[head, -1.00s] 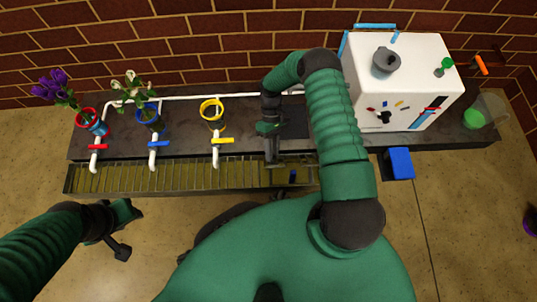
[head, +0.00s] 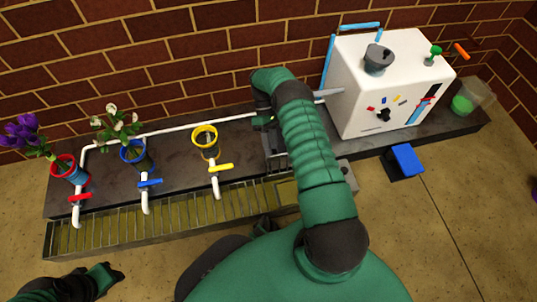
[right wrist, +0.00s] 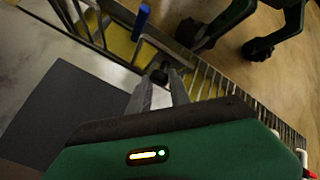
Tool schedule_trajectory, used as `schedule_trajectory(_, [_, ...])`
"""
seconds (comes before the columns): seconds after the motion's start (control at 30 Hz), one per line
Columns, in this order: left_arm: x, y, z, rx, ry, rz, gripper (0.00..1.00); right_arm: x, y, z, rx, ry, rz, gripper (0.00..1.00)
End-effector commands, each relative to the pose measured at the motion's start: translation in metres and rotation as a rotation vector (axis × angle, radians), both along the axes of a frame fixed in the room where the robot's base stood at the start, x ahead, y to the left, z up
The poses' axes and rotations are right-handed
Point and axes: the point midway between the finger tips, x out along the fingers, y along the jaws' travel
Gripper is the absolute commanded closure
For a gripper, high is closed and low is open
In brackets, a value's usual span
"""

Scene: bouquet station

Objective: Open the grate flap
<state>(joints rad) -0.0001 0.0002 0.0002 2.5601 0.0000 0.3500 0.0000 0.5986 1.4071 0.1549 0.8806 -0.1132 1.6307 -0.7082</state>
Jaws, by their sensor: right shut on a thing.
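The long grate (head: 150,218) covers a trough along the counter's front. At its right end the grate flap (head: 275,165) is partly hidden by my right arm. It looks raised, with a bare yellowish opening (head: 288,192) in front of it. My right gripper (head: 277,152) is over this end of the trough. In the right wrist view my right gripper (right wrist: 161,80) is shut on a small dark part (right wrist: 160,70) that seems to belong to the flap. Slats and a blue piece (right wrist: 141,20) show beyond it. My left gripper (head: 108,276) is low at left; its jaws are unclear.
Red (head: 78,197), blue (head: 150,183) and yellow (head: 221,167) taps stand behind the trough, with flower pots near them. A white box (head: 400,80) stands at right on the counter. A blue pedal (head: 407,158) is on the floor.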

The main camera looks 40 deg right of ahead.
Motion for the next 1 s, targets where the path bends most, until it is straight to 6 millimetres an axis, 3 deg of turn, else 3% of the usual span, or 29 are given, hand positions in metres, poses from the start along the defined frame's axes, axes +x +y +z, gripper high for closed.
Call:
schedule_trajectory(0.03, [0.0000,0.0000,-0.0067,0.000,0.000,0.000,0.64,-0.0054,-0.0083,-0.0089,-0.014,0.018,0.004,1.00])
schedule_trajectory(0.53, [0.0001,0.0001,-0.0087,0.000,0.000,0.000,0.64,-0.0044,-0.0100,-0.0057,-0.005,0.033,0.003,1.00])
schedule_trajectory(0.57, [0.0001,0.0001,-0.0087,0.000,0.000,0.000,0.64,-0.0044,-0.0100,-0.0056,-0.005,0.032,0.002,0.75])
schedule_trajectory(0.7, [0.0001,0.0001,-0.0086,0.000,0.000,0.000,0.64,-0.0047,-0.0094,-0.0049,-0.004,0.035,0.003,0.57])
schedule_trajectory(1.0, [0.0001,0.0001,-0.0081,0.000,0.000,0.000,0.64,-0.0043,-0.0065,-0.0027,0.001,0.036,0.005,0.55])
